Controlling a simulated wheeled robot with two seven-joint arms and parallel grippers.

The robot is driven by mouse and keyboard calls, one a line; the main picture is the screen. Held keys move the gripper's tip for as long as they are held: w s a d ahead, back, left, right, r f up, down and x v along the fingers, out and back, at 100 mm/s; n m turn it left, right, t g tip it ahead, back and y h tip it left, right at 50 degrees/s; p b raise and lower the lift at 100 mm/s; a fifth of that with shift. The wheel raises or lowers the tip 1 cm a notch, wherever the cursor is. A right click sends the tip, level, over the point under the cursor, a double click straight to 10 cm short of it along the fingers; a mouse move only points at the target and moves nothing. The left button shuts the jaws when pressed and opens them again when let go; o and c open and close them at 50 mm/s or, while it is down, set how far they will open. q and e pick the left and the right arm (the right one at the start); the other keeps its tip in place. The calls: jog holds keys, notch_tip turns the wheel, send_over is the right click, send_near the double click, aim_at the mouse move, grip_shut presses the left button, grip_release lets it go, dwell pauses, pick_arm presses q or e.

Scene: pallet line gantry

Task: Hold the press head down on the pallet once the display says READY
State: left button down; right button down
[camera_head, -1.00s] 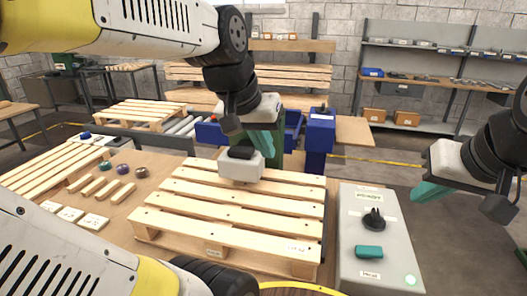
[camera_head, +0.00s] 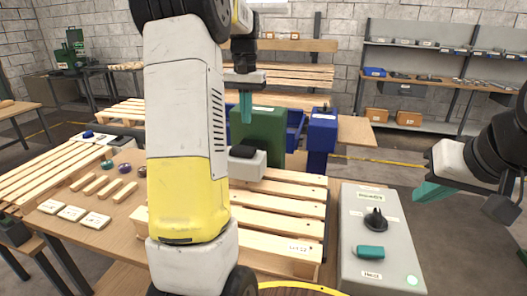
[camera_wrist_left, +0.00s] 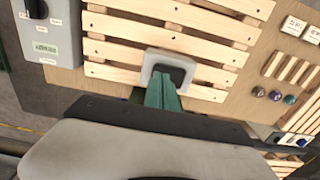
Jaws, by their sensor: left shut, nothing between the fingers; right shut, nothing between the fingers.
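The press head (camera_head: 246,163), a white block with a black pad on top, sits over the rear slats of the wooden pallet (camera_head: 277,232). It also shows in the left wrist view (camera_wrist_left: 171,67). The fingertips overlap the press head's lower edge in the left wrist view (camera_wrist_left: 163,84). My right gripper (camera_head: 424,191) is shut and empty, right of the control box.
A green column (camera_head: 270,124) and blue bins (camera_head: 320,137) stand behind. Wooden blocks lie left.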

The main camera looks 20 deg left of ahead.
aim_at(248, 162)
pick_arm(q)
notch_tip(248, 162, down, 14)
dwell(0.6)
